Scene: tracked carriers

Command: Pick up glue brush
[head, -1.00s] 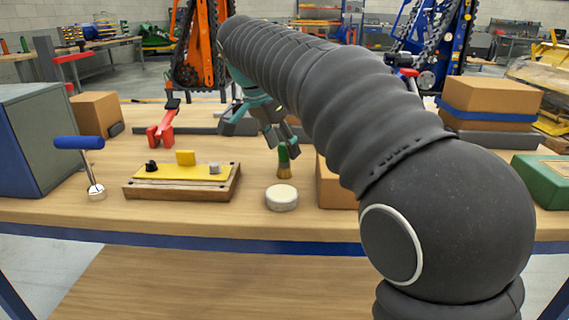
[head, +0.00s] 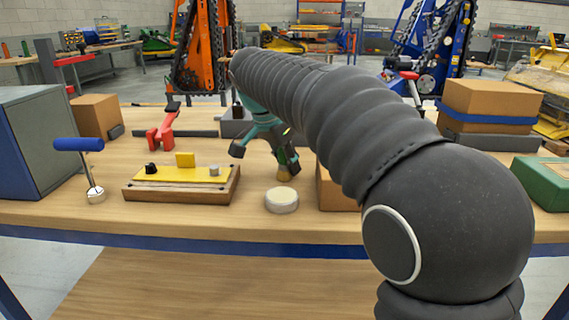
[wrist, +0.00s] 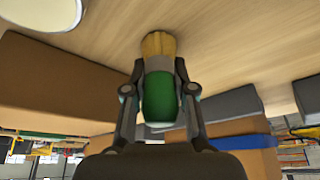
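The glue brush (wrist: 158,98) has a green handle, a pale band and tan bristles. In the wrist view it lies between the two dark fingers of my gripper (wrist: 159,72), which close in on both sides near the band and appear to touch it. In the head view my gripper (head: 287,162) is low over the table, and its fingers hide most of the brush. The tan bristles (head: 284,176) show below the fingers, pointing down at the tabletop. Whether they rest on it is hard to tell.
A round white-topped tin (head: 282,200) stands just in front of the brush. A cardboard box (head: 335,190) is close on the right, partly behind my arm. A wooden block with a yellow plate (head: 180,190) lies to the left. A blue-handled tool (head: 80,144) stands farther left.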

